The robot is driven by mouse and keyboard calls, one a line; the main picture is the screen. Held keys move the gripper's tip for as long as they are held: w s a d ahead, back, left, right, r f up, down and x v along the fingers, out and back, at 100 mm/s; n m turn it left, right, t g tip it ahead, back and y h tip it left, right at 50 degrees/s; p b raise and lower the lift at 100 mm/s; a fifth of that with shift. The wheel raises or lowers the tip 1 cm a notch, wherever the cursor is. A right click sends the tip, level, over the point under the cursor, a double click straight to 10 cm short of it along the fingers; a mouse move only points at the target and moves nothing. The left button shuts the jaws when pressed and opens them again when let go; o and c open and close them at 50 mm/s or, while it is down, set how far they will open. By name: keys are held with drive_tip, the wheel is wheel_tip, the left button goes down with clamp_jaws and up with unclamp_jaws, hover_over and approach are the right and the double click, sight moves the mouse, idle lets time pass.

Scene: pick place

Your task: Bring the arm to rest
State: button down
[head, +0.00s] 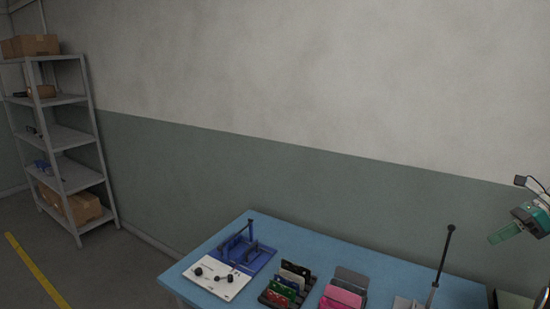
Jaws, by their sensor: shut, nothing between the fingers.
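I see no part of my arm that I can make out for sure, and my gripper is not in the head view. The blue-topped table (214,250) stands at the lower middle and right, cut off by the bottom edge of the picture.
On the table are a white board with black knobs (218,278), a blue fixture (252,259), a rack of coloured cards (290,283), pink and grey pieces (345,289) and a dark post (443,262). A teal device (522,221) is at right. Grey shelves (62,141) hold boxes at left.

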drive_tip(key=s+a+r+n+h, duration=0.15)
drive_tip(key=a+n, duration=0.25)
drive_tip(key=a, duration=0.5)
drive_tip(key=a+r+n+h, duration=0.2)
drive_tip(key=a+r+n, duration=0.1)
drive_tip(key=a, duration=0.5)
drive_tip(key=a+r+n+h, duration=0.2)
drive_tip(key=a+n, duration=0.2)
drive_tip(key=a, duration=0.5)
drive_tip(key=s+a+f+n+t+h, duration=0.1)
drive_tip(key=s+a+f+n, duration=0.4)
drive_tip(key=s+a+n, duration=0.2)
drive_tip(key=s+a+f+n+t+h, duration=0.2)
drive_tip(key=s+a+f+n, duration=0.4)
drive_tip(key=s, duration=0.6)
drive_tip(key=shift+s+a+n, duration=0.15)
drive_tip(key=shift+a+n, duration=0.9)
drive_tip(key=shift+n, duration=0.05)
